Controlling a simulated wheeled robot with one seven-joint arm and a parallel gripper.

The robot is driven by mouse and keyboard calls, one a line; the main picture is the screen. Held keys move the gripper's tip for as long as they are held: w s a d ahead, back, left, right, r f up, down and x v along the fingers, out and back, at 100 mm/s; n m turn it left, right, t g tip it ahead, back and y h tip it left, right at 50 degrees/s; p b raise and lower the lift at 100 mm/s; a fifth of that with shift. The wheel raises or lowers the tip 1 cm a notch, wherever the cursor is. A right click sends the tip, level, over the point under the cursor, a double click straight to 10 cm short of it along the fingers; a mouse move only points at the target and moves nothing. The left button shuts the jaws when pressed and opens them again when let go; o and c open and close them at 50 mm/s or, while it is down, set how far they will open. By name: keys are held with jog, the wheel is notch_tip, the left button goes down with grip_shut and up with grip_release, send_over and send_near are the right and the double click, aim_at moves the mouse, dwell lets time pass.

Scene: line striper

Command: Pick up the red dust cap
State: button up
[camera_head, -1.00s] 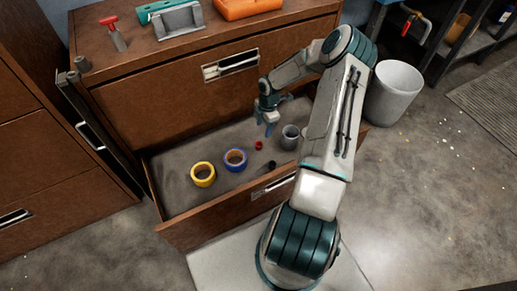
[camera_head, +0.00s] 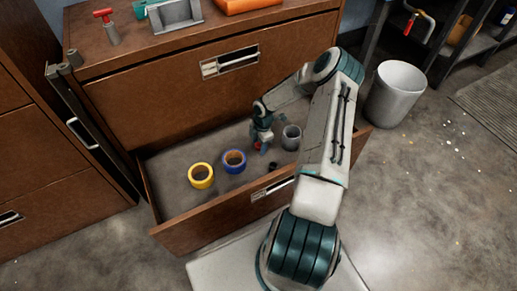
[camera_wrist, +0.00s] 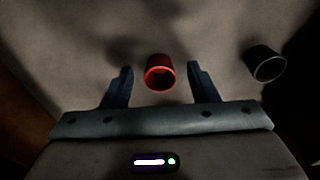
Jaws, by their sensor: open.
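The red dust cap (camera_wrist: 159,72) is a small red ring-like cap on the drawer floor. In the wrist view it sits between the two dark fingers of my gripper (camera_wrist: 160,85), slightly beyond their tips, with a gap on each side. The fingers are apart and hold nothing. In the head view my gripper (camera_head: 263,144) points down into the open drawer, and the red cap (camera_head: 258,145) is mostly hidden at the fingertips.
The open drawer (camera_head: 215,223) also holds a yellow tape roll (camera_head: 201,176), a blue tape roll (camera_head: 234,161), a grey cup (camera_head: 291,138) and a small black cap (camera_head: 273,166). The black cap also shows right of my fingers in the wrist view (camera_wrist: 268,66).

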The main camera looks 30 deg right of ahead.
jog(key=shift+c, duration=0.2)
jog(key=c, duration=1)
jog(key=shift+o, duration=0.2)
jog(key=shift+r, duration=0.15)
